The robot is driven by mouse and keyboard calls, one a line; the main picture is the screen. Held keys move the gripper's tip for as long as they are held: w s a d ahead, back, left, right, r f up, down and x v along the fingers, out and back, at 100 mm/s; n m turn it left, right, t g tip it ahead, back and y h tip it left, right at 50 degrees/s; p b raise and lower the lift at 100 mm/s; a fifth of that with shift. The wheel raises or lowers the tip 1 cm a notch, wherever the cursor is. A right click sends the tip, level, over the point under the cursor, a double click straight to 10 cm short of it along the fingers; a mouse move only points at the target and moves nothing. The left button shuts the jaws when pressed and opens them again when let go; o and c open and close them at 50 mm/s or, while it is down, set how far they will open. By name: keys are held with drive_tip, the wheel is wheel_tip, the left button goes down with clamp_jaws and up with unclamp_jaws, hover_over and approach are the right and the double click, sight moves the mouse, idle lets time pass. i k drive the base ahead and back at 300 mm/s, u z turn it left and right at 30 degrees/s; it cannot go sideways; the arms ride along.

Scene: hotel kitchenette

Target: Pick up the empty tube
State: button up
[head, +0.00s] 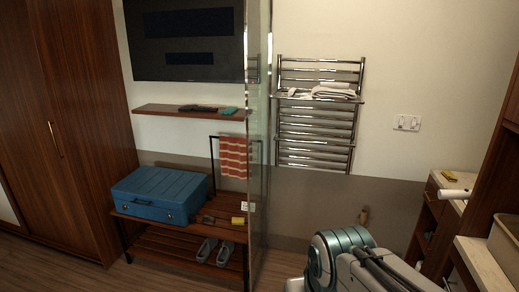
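I cannot tell for certain which thing is the empty tube. A small brown, upright, tube-like thing (363,215) shows just beyond my arm, low against the grey lower wall; its base is hard to make out. A white, rod-like cylinder (453,194) lies sideways at the right, near the counter. My arm rises from the bottom edge, right of centre, with teal and white links. My gripper is not in view, so whether it is open or shut does not show.
A glass panel (258,150) stands mid-view. Left of it, a wooden rack (180,250) bears a blue suitcase (160,192) and shoes (215,252). A towel rail (318,120) hangs behind. At right are a counter (480,265) and a beige bin (505,243). Floor shows at lower left.

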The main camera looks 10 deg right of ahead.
sight(364, 217)
drive_tip(key=z, duration=0.35)
drive_tip(key=i, duration=1.55)
drive_tip(key=z, duration=0.85)
drive_tip(key=i, duration=1.6)
drive_tip(key=z, duration=0.55)
drive_tip(key=i, duration=0.45)
drive_tip(key=z, duration=0.15)
